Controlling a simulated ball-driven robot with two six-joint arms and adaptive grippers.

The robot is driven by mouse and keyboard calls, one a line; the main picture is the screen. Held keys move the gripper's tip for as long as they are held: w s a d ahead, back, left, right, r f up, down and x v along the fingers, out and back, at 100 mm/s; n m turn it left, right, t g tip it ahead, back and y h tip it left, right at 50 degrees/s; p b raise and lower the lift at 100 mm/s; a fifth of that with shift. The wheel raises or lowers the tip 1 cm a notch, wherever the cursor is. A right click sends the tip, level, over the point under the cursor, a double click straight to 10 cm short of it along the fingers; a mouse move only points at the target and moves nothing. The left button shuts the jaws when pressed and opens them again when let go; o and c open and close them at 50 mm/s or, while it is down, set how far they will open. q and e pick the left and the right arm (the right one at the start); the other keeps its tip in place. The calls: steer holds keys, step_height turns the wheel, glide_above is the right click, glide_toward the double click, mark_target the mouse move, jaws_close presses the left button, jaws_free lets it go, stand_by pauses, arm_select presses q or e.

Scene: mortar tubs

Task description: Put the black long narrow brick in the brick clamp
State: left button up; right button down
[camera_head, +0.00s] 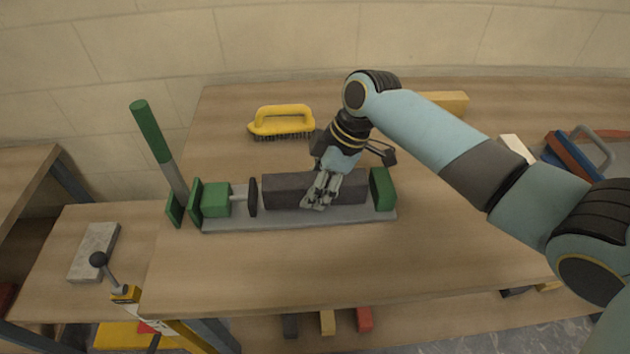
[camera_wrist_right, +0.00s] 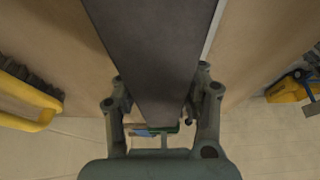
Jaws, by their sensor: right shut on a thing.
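The black long narrow brick (camera_head: 285,190) lies lengthwise along the brick clamp (camera_head: 240,222), between its black jaw plate and the green end block (camera_head: 383,188). A small gap seems to show between the brick and the black plate; I cannot tell whether its underside touches the grey base. My right gripper (camera_head: 320,192) comes down from above and is shut on the brick near its middle. In the right wrist view the brick (camera_wrist_right: 155,55) runs between the two fingers (camera_wrist_right: 160,100). The clamp's green lever (camera_head: 150,133) stands tilted at the left end. My left gripper is not in view.
A yellow brush (camera_head: 282,123) lies behind the clamp. A yellow block (camera_head: 445,102), a pale block (camera_head: 514,149) and blue and red items (camera_head: 575,152) lie at the back right. A grey slab (camera_head: 94,250) is on the lower left surface. Table in front of the clamp is clear.

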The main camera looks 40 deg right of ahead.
steer(key=shift+f, duration=0.2)
steer(key=c, duration=0.7)
jaws_free()
steer(key=shift+o, duration=0.3)
steer(key=shift+s+f, duration=0.1)
steer(key=shift+f, duration=0.05)
steer(key=v, duration=1.2)
